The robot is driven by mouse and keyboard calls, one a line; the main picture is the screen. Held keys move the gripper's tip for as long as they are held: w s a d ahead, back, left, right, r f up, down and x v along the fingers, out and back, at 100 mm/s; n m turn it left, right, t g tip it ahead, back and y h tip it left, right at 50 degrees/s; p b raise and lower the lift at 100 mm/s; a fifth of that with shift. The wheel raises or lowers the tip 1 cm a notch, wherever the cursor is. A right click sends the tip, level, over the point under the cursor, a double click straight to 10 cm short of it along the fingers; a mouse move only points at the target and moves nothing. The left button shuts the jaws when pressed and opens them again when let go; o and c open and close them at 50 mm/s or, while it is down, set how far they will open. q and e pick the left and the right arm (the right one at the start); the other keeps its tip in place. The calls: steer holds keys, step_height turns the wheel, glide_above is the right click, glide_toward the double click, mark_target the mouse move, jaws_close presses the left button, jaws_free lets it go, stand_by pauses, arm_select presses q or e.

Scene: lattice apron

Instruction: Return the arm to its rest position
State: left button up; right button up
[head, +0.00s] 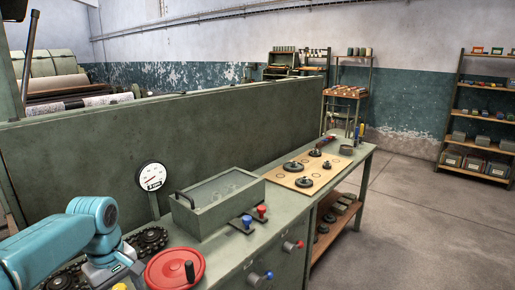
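My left arm, light blue, comes in from the left at the lower left of the head view. It bends at a blue joint, and its grey wrist and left gripper (112,273) point down over the near left end of the green bench. The gripper is beside a red handwheel (175,268) with a dark knob. The fingertips are not clear, so I cannot tell whether it is open or shut or holds anything. My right arm and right gripper are not in view.
Dark sprockets (148,240) and a dial gauge (151,177) stand close to my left arm. A green lidded box (216,203) and levers with red and blue knobs (262,211) are further right. A tall green panel (170,130) runs behind. The floor (420,230) at right is clear.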

arm_select(q)
steer(key=s+d+f+m+h, duration=0.1)
steer(key=d+f+m, duration=0.15)
steer(key=f, duration=0.45)
steer(key=s+d+f+m+h+p, duration=0.1)
steer(key=d+f, duration=0.3)
steer(key=f, duration=0.3)
steer(key=s+d+f+m, duration=0.2)
steer(key=d+f, duration=0.1)
steer(key=f, duration=0.5)
steer(key=s+d+f+m, duration=0.1)
steer(key=s+d+f, duration=0.1)
steer(key=s, duration=0.4)
steer(key=s+d+f+m+h, duration=0.1)
steer(key=s+d+f, duration=0.1)
steer(key=s+f, duration=0.3)
steer(key=s+d+f+m+p, duration=0.1)
steer(key=s+d+f, duration=0.2)
steer(key=s, duration=0.4)
steer(key=shift+s+f+h, duration=0.2)
steer(key=shift+f+h, duration=0.1)
steer(key=shift+f, duration=0.05)
